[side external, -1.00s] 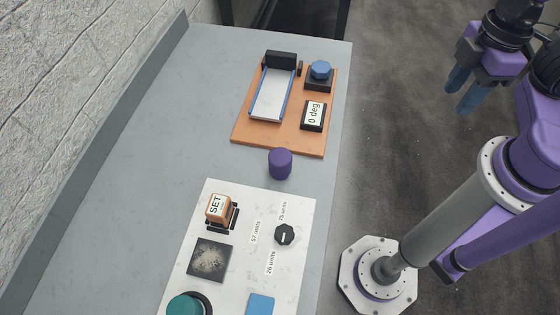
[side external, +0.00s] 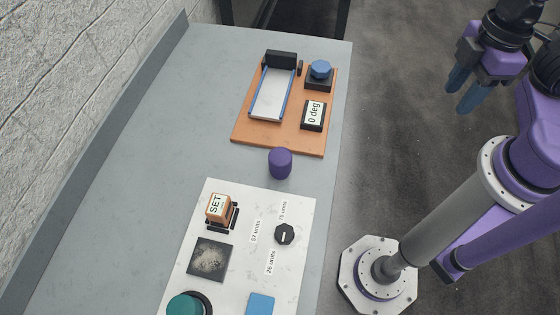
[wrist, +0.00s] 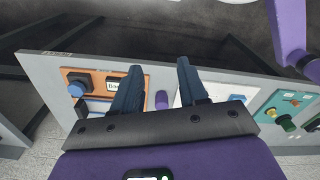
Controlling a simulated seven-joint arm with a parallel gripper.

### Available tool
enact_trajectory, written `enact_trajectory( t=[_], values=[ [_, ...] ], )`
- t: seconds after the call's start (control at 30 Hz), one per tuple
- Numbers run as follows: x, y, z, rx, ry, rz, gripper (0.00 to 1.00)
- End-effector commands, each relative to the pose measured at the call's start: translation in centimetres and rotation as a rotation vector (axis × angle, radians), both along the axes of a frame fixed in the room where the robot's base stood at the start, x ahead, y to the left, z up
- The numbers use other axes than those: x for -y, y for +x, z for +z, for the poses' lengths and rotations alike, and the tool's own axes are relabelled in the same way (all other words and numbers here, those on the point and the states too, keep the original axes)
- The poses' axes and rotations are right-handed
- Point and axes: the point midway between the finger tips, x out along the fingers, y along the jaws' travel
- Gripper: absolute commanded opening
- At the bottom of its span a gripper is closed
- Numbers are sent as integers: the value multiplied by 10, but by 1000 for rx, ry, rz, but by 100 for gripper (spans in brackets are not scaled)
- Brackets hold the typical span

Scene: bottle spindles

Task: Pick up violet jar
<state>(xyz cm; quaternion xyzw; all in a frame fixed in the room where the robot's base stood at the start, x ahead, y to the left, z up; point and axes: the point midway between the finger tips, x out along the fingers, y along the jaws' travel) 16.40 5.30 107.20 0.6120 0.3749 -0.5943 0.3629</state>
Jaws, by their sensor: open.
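The violet jar (side external: 280,164) is a small upright cylinder standing on the grey table, between the orange board and the white panel, close to the table's right edge. In the wrist view the violet jar (wrist: 162,100) shows small and far off, between the two fingers. My gripper (side external: 463,95) is open and empty, above the floor to the right of the table and well apart from the jar. In the wrist view my gripper (wrist: 158,78) has its two dark fingers spread wide.
The orange board (side external: 245,136) carries a blue-edged white tray, a blue knob and a "0 deg" display. The white panel (side external: 200,288) carries a SET block, a dark square, a black dial and a teal knob. The grey table (side external: 150,140) is bare on its left side.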

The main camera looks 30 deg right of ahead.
Motion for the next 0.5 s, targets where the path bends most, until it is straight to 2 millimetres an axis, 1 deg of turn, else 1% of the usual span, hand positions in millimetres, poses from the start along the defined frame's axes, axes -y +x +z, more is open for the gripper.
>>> enact_trajectory(
  t=[0.17,0.2,0.27,0.3,0.5],
  values=[
    [0,0,0,0,0,0,43],
    [0,0,0,0,0,0,56],
    [0,0,0,0,0,0,75],
    [0,0,0,0,0,0,88],
    [0,0,0,0,0,0,88]
  ],
)
